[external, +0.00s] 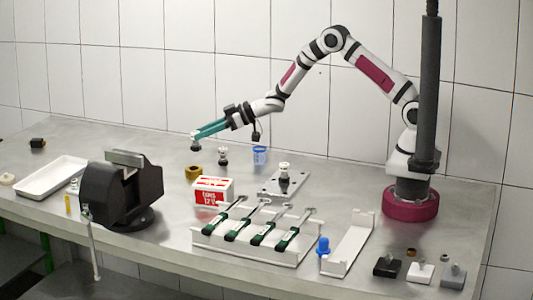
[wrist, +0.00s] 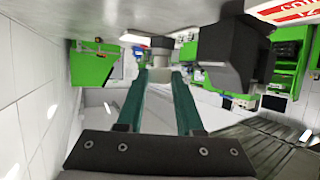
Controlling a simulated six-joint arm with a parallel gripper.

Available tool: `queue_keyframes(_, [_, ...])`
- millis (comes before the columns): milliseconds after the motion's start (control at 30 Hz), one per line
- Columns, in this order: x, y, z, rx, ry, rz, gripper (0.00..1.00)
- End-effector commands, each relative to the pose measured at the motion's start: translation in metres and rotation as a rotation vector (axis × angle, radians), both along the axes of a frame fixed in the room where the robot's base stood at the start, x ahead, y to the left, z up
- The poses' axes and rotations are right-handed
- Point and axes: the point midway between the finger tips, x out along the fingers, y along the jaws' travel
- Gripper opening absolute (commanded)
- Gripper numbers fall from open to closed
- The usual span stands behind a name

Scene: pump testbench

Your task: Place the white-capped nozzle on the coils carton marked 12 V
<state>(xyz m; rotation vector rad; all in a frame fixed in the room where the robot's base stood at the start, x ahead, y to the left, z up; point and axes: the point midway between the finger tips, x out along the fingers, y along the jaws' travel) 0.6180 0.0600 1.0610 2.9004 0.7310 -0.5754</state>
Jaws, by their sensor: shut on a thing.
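My gripper (external: 197,137) has teal fingers and hangs in the air behind and above the coils carton, slightly to its left. It is shut on a small nozzle (external: 195,147) with a pale part and a dark part. In the wrist view the nozzle (wrist: 161,45) shows as a grey-white cylinder at the fingertips (wrist: 160,75); its cap colour is hard to tell. The red and white coils carton (external: 213,191) stands on the table with an empty-looking top. Its 12 V mark is small but partly legible. A corner of the carton (wrist: 295,10) shows top right in the wrist view.
A black vise (external: 120,188) stands left of the carton. A brass ring (external: 193,172), another nozzle (external: 222,157) and a blue cup (external: 260,155) stand behind it. A metal plate with a white-topped fitting (external: 284,172) is to the right. A tool rack (external: 255,245) is in front.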

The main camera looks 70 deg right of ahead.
Motion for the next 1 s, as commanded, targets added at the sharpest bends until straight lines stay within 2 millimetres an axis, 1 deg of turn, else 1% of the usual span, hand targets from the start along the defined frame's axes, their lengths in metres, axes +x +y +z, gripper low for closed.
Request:
queue_keyframes(67, [-0.007, -0.008, 0.011, -0.002, -0.008, 0.016, 0.00])
queue_keyframes(167, [-0.031, -0.016, 0.032, -0.004, -0.022, 0.087, 0.00])
queue_keyframes(267, [-0.066, -0.018, 0.052, -0.005, -0.025, 0.183, 0.00])
queue_keyframes(300, [-0.081, -0.019, 0.058, -0.005, -0.022, 0.220, 0.00])
queue_keyframes(400, [-0.113, -0.018, 0.069, -0.002, -0.011, 0.299, 0.00])
queue_keyframes(467, [-0.125, -0.015, 0.072, 0.000, -0.003, 0.329, 0.00])
queue_keyframes(500, [-0.128, -0.011, 0.070, 0.001, 0.000, 0.343, 0.00])
queue_keyframes(567, [-0.129, 0.002, 0.063, 0.003, 0.004, 0.354, 0.00])
queue_keyframes(700, [-0.119, 0.046, 0.035, 0.004, 0.007, 0.356, 0.00])
queue_keyframes(800, [-0.111, 0.073, 0.018, 0.002, 0.005, 0.353, 0.00])
queue_keyframes(900, [-0.106, 0.091, 0.008, 0.001, 0.003, 0.352, 0.00])
queue_keyframes(967, [-0.104, 0.096, 0.003, 0.000, 0.003, 0.349, 0.00])
queue_keyframes(1000, [-0.104, 0.098, -0.003, 0.002, 0.004, 0.349, 0.00])
